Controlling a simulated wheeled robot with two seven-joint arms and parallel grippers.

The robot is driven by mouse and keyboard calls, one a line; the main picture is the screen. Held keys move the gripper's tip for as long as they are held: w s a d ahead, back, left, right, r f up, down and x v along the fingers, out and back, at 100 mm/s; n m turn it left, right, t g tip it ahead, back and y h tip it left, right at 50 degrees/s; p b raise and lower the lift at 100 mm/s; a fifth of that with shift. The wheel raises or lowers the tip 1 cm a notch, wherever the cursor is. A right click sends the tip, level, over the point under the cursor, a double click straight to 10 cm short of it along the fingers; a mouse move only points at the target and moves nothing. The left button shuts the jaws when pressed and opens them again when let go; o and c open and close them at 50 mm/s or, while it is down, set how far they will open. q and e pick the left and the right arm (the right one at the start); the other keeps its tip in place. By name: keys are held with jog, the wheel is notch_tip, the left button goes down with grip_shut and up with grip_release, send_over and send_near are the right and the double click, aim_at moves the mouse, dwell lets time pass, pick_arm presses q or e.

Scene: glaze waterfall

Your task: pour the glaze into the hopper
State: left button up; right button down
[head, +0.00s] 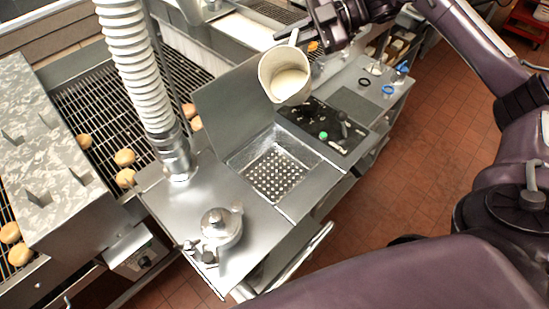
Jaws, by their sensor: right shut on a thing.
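My right gripper (306,36) is shut on the handle of a whitish pitcher (267,72). The pitcher holds pale cream glaze (290,83) and hangs above the counter, behind the hopper in the picture. I cannot tell exactly how far it is tilted; no glaze stream shows. The hopper (271,172) is a square metal well with a perforated bottom, set in the steel counter. No glaze shows in it. Its flat metal lid (235,103) stands raised at the back left. My left gripper is out of view.
A black control panel (325,133) with a green button lies right of the hopper. A ribbed white hose (135,62) rises at left. A round metal lidded fitting (221,228) stands on the front counter. Pastries lie on the wire conveyor (86,104).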

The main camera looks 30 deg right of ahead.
aim_at(284, 53)
jog(key=shift+s+a+f+n+h, duration=0.35)
jog(key=shift+s+f+n+h, duration=0.05)
jog(key=shift+f, duration=0.2)
jog(key=shift+s+a+f+t+b, duration=0.15)
jog(key=shift+f+t+b, duration=0.2)
jog(key=shift+b, duration=0.25)
jog(key=shift+s+a+r+n+t+h+b, duration=0.1)
jog(key=shift+s+a+n+t+h+b, duration=0.2)
jog(key=shift+b, duration=0.25)
jog(key=shift+s+a+r+n+t+h+b, duration=0.15)
jog(key=shift+a+n+h+b, duration=0.15)
jog(key=shift+n+b, duration=0.15)
jog(key=shift+s+a+f+n+h+b, duration=0.1)
jog(key=shift+s+a+n+h+b, duration=0.2)
jog(key=shift+b, duration=0.3)
jog(key=shift+s+a+f+n+t+h+b, duration=0.2)
jog(key=shift+s+a+f+n+b, duration=0.15)
jog(key=shift+b, duration=0.35)
jog(key=shift+s+a+f+n+t+h+b, duration=0.1)
jog(key=shift+s+a+f+h+b, duration=0.1)
jog(key=shift+f+b, duration=0.35)
jog(key=shift+d+r, duration=0.1)
jog(key=shift+r, duration=0.05)
jog(key=shift+w+d+b, duration=0.2)
jog(key=shift+w+b, duration=0.25)
